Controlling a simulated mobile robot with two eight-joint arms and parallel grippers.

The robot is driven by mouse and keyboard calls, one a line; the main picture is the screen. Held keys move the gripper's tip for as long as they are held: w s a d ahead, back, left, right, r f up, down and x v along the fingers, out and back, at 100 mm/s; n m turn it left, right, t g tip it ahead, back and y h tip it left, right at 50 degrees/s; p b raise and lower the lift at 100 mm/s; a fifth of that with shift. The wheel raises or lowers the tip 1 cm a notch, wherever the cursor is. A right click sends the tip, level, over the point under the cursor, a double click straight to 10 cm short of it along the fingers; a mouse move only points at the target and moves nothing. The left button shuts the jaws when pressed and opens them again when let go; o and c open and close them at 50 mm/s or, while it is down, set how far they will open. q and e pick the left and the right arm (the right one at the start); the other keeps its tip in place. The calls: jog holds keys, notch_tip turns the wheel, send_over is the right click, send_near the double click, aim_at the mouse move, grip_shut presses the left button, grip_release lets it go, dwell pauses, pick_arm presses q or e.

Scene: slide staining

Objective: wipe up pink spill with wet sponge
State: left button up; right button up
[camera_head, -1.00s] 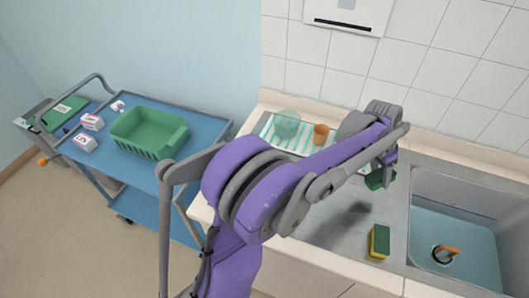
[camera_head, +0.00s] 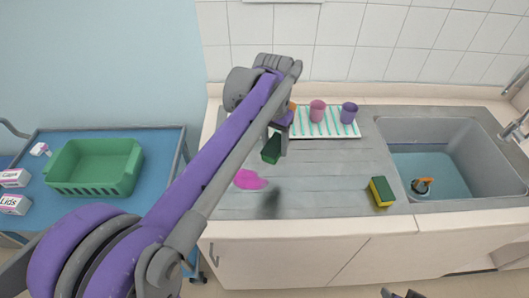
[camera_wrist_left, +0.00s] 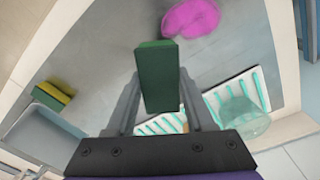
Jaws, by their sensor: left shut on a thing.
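A pink spill (camera_head: 249,180) lies on the left part of the grey steel counter (camera_head: 325,190); it also shows at the top of the left wrist view (camera_wrist_left: 190,17). My left gripper (camera_head: 275,140) is shut on a dark green sponge (camera_head: 271,149), held above the counter, behind and right of the spill in the head view. The green sponge fills the space between the fingers in the wrist view (camera_wrist_left: 158,75). A second sponge, yellow and green (camera_head: 381,192), lies on the counter left of the sink. Only dark tips, possibly my right gripper (camera_head: 402,294), show at the bottom edge.
A white and teal striped tray (camera_head: 325,130) with pink (camera_head: 317,111) and purple cups (camera_head: 349,113) stands behind. A glass beaker (camera_wrist_left: 243,118) shows in the wrist view. The sink (camera_head: 440,195) holds water and an orange-and-dark object (camera_head: 422,186). A green basket (camera_head: 95,168) stands on the blue cart.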

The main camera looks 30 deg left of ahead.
pick_arm(q)
jog(key=shift+s+a+r+n, duration=0.15)
jog(key=shift+s+a, duration=0.05)
jog(key=shift+s, duration=0.2)
jog(key=shift+s+a+r+n, duration=0.1)
jog(key=shift+s+a+n, duration=0.1)
jog(key=shift+s, duration=0.2)
jog(key=shift+a, duration=0.1)
jog(key=shift+w+f+b, duration=0.2)
jog(key=shift+f+b, duration=0.05)
jog(key=shift+b, duration=0.1)
jog(key=shift+w+f, duration=0.15)
jog(key=shift+f, duration=0.25)
jog(key=f+b, duration=0.2)
jog(key=shift+s+f, duration=0.25)
jog(key=shift+f, duration=0.05)
jog(key=shift+w+f+b, duration=0.1)
jog(key=shift+f+b, duration=0.3)
jog(key=shift+b, duration=0.05)
pick_arm(e)
jog(key=f, duration=0.5)
jog(key=shift+s, duration=0.25)
pick_arm(q)
jog(key=shift+r, duration=0.1)
